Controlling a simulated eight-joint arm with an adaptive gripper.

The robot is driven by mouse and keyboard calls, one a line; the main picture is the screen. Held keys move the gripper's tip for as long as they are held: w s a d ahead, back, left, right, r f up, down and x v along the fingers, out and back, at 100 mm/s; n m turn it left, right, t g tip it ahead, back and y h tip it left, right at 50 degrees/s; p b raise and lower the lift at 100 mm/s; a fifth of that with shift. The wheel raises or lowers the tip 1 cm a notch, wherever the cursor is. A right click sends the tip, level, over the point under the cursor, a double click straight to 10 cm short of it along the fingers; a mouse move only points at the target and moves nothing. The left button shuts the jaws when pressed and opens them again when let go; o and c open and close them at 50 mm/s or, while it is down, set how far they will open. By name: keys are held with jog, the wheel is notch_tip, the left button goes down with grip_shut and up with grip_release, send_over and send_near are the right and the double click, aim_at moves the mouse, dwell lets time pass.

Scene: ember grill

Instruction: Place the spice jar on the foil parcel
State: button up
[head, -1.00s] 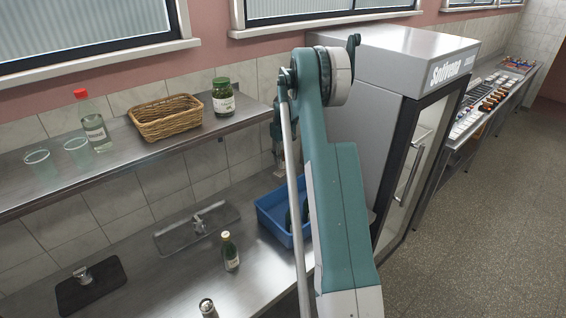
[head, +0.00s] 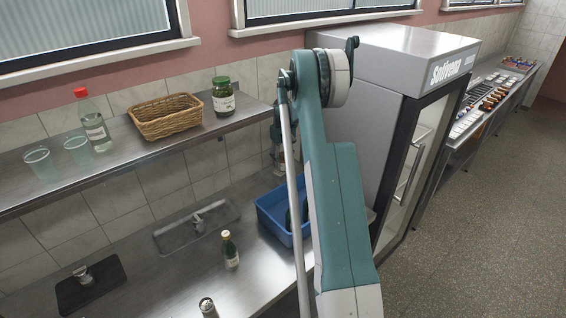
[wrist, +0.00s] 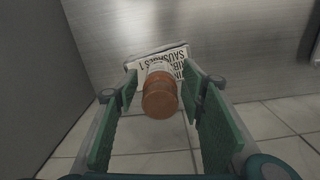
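In the wrist view the spice jar (wrist: 160,100), with an orange-brown round end facing the camera, is between the green pads of my gripper (wrist: 160,88). A narrow gap shows on each side of the jar, so the fingers look open around it and not pressed on it. Beyond the jar is a flat white piece (wrist: 190,66) printed with "SAUSAGES" and other words; whether the jar touches it is unclear. I cannot make out a foil parcel for certain.
A blue crate (head: 270,222) with dark bottles stands on the lower steel counter by my arm. A small bottle (head: 230,250) stands left of it. The upper shelf holds a wicker basket (head: 165,117), a green jar (head: 223,97) and a clear bottle (head: 93,122). A fridge (head: 385,90) is on the right.

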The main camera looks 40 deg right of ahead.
jog(key=shift+r, duration=0.15)
notch_tip(320, 180, up, 12)
jog(key=shift+b, duration=0.35)
dwell(0.4)
dwell(0.7)
